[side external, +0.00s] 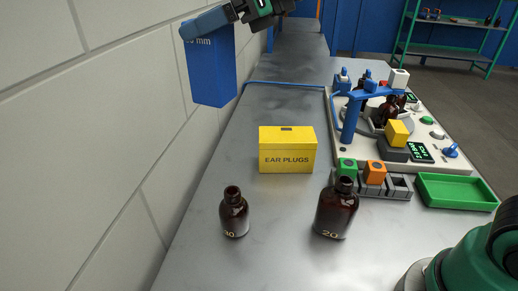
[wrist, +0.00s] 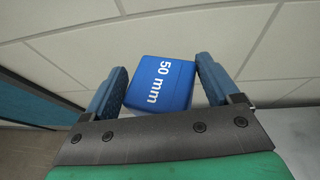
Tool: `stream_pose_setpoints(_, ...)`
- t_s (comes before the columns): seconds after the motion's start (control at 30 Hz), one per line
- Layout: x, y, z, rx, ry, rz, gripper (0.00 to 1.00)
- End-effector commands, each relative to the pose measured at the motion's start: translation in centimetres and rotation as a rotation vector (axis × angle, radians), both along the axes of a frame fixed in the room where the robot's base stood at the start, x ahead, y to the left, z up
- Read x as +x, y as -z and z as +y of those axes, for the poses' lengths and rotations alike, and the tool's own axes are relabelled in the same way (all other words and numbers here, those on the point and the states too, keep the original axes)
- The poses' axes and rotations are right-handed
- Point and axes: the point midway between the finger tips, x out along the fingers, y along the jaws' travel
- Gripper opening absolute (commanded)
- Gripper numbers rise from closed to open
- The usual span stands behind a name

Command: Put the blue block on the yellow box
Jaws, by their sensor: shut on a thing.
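The blue block (side external: 210,68) is held in the air at the upper left of the side external view, near the wall. My gripper (side external: 208,24) is shut on its upper part. In the wrist view the blue block (wrist: 161,83), marked "50 mm", sits between the two blue fingers of my gripper (wrist: 162,84). The yellow box (side external: 287,152), marked "EAR PLUGS", stands upright on the table, lower and to the right of the block in the picture. The block and the box are apart. The box is not seen in the wrist view.
Two amber bottles (side external: 234,213) (side external: 336,210) stand in front of the box. To its right are a rack (side external: 372,188) with green and orange blocks, a green tray (side external: 456,190) and a machine with a blue arm (side external: 352,120). A white wall (side external: 90,150) bounds the left.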

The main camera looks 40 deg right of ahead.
Motion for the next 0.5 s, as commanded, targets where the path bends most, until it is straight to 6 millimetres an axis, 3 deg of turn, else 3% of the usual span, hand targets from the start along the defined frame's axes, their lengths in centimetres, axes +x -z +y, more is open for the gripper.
stream_pose_setpoints(0.03,1.3,-0.8,-3.0,0.0,0.085,-0.001,0.0)
stream_pose_setpoints(0.2,3.5,-3.1,-11.2,0.0,0.312,-0.001,0.0)
stream_pose_setpoints(0.33,3.8,-4.2,-15.6,-0.002,0.429,-0.002,0.0)
stream_pose_setpoints(0.5,3.8,-4.7,-18.4,-0.002,0.502,-0.002,0.0)
